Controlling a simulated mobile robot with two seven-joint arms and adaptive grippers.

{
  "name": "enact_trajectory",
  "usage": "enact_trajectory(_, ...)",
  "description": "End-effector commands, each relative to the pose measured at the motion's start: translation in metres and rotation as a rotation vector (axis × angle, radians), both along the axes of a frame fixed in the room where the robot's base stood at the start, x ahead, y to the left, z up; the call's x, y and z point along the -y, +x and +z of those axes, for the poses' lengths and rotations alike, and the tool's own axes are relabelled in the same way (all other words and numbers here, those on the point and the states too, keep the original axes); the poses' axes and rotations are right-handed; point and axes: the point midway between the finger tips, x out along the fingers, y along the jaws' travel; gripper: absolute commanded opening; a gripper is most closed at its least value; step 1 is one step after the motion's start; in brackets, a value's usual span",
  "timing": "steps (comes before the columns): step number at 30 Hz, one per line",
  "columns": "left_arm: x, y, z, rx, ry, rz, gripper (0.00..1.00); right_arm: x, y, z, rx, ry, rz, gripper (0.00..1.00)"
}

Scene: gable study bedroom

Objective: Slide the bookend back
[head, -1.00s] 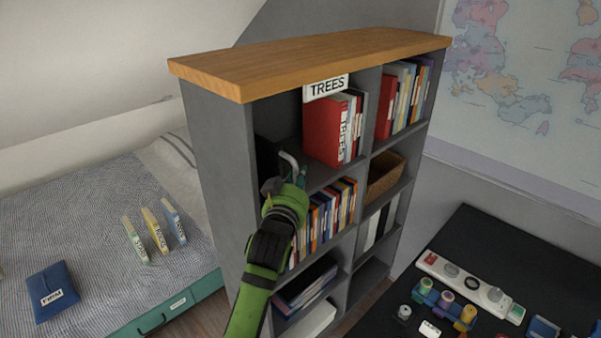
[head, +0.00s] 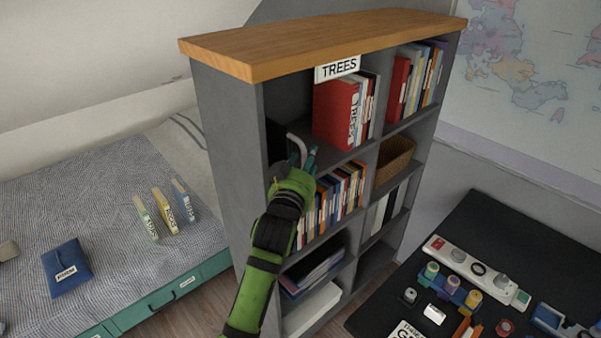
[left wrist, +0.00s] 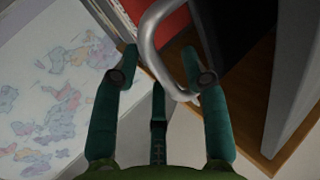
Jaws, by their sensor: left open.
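The bookend (head: 276,142) is a dark plate in the upper left compartment of the grey bookcase, left of the red TREES book (head: 336,112). A bent silver handle (head: 297,143) sticks out from its side of the compartment. My left gripper (head: 304,157), with teal fingers, is open at the front of that compartment, right by the handle. In the left wrist view the silver handle (left wrist: 148,38) curves between the spread fingers of the left gripper (left wrist: 159,50) and passes close to one finger. Whether it touches is unclear. My right gripper is not in view.
The bookcase (head: 222,135) has a wooden top and a TREES sign (head: 338,68). Several books (head: 335,205) fill the compartment below. A bed (head: 100,215) with books stands left. A dark desk (head: 470,235) with small items stands right.

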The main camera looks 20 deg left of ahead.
Motion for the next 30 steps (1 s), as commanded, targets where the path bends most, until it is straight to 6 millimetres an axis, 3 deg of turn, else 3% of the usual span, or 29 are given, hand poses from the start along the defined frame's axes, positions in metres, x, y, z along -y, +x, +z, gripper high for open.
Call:
enact_trajectory(12, 0.001, -0.078, -0.001, -0.002, -0.002, -0.001, 0.44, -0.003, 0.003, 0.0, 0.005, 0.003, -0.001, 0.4)
enact_trajectory(18, 0.0, -0.107, -0.001, -0.002, 0.001, 0.0, 0.44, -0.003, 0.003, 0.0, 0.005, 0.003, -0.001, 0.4)
enact_trajectory(30, 0.0, -0.116, 0.0, -0.001, 0.0, 0.0, 0.44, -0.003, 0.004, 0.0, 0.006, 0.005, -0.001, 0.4)
